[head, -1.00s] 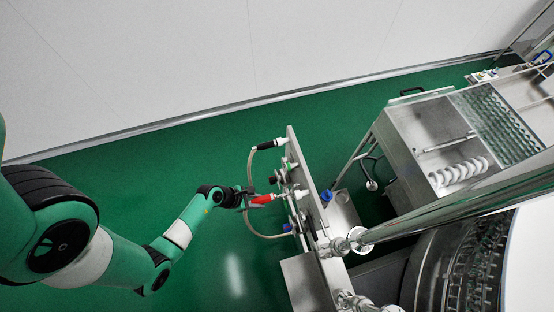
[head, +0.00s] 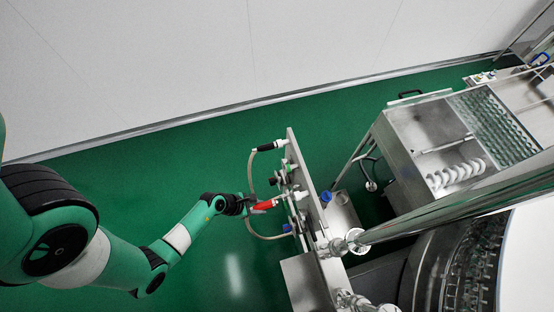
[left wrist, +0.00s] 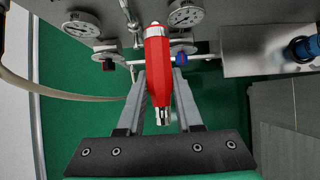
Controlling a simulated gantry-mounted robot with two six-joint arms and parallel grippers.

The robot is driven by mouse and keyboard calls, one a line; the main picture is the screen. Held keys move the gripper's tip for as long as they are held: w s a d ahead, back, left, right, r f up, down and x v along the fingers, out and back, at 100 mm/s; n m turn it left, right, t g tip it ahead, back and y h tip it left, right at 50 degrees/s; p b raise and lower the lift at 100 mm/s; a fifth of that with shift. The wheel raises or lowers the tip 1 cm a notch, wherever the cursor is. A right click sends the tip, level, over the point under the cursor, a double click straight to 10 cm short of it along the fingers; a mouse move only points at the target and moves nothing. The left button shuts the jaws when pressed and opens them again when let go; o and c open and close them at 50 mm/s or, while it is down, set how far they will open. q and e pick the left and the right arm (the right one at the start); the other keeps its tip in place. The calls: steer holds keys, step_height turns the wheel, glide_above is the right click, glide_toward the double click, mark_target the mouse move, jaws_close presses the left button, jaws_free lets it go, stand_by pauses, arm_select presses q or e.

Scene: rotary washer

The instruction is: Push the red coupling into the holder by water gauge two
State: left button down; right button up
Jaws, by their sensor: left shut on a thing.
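The red coupling (left wrist: 157,62) is held between the two fingers of my left gripper (left wrist: 158,80) in the left wrist view. Its metal end points toward the gripper's base and its pale far tip points toward the panel. In the head view the red coupling (head: 264,205) is at the tip of my left gripper (head: 250,205), close to the upright steel panel (head: 311,185). Two round gauges show in the left wrist view, a left one (left wrist: 82,22) and a right one (left wrist: 185,14). The holder is hard to make out behind the coupling. My right gripper is not in view.
A pale hose (head: 250,170) loops beside the panel, with a black-and-white connector (head: 268,146) at its upper end. A blue fitting (left wrist: 302,48) sits on a steel box at right. A steel basin (head: 420,140) stands beyond the panel. Green floor is clear at left.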

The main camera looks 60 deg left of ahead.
mark_target(276, 201)
arm_select(q)
steer(key=shift+w, duration=0.15)
steer(key=shift+w+d+p, duration=0.15)
steer(key=shift+w+d, duration=0.1)
steer(key=shift+w, duration=1.15)
steer(key=shift+w+d+p, duration=0.15)
steer(key=shift+w+d, duration=0.05)
steer(key=shift+w, duration=1.2)
steer(key=shift+p, duration=0.55)
steer(key=shift+w, duration=0.65)
steer(key=c, duration=0.5)
jaws_free()
